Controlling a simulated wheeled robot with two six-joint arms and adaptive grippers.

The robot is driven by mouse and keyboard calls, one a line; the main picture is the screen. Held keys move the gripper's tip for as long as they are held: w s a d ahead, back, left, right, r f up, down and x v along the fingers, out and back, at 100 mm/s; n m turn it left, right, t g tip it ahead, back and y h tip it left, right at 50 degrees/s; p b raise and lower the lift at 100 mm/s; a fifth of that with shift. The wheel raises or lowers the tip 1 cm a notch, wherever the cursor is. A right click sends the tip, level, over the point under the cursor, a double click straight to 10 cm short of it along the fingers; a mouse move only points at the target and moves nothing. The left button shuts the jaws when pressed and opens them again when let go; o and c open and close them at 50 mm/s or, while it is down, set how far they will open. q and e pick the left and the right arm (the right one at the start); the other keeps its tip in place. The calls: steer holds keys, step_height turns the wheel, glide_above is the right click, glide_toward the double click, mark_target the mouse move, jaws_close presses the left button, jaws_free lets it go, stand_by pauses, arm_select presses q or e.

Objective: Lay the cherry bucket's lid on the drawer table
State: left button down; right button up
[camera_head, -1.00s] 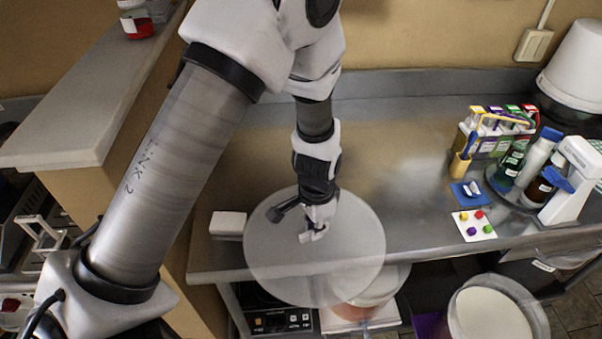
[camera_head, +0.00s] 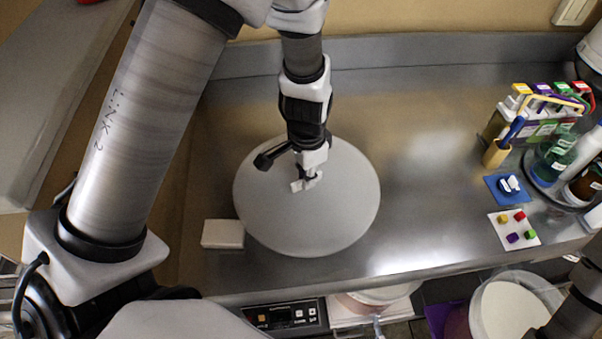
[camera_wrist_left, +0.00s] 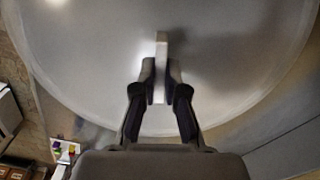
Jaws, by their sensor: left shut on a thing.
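The cherry bucket's lid (camera_head: 340,215) is a large translucent white disc with a small raised handle in its middle. My left gripper (camera_head: 306,182) is shut on that handle from above. In the left wrist view the fingers (camera_wrist_left: 160,85) pinch the upright handle, and the lid (camera_wrist_left: 90,60) fills most of the picture. In the head view the lid is over the left part of the steel drawer table (camera_head: 420,215), with its whole outline inside the tabletop. I cannot tell whether it touches the surface. My right gripper is not in view.
A small white block (camera_head: 223,234) sits close to the lid's left edge. A blue pad (camera_head: 492,187), a white card with coloured cubes (camera_head: 503,222) and a bottle rack (camera_head: 530,115) stand at the right. Buckets (camera_head: 510,305) stand below the front edge. The table's middle is clear.

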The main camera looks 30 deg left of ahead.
arm_select(q)
step_height(320, 180, down, 3)
steer(key=shift+s+f+b, duration=0.1)
steer(key=shift+s+b, duration=0.05)
steer(key=shift+b, duration=0.45)
steer(key=shift+w+a, duration=0.15)
steer(key=shift+w, duration=0.35)
steer(key=shift+s, duration=0.35)
steer(key=shift+f, duration=0.35)
steer(key=c, duration=1.2)
jaws_free()
steer(key=shift+w+f, duration=0.1)
steer(key=shift+w, duration=0.1)
steer(key=shift+s, duration=0.15)
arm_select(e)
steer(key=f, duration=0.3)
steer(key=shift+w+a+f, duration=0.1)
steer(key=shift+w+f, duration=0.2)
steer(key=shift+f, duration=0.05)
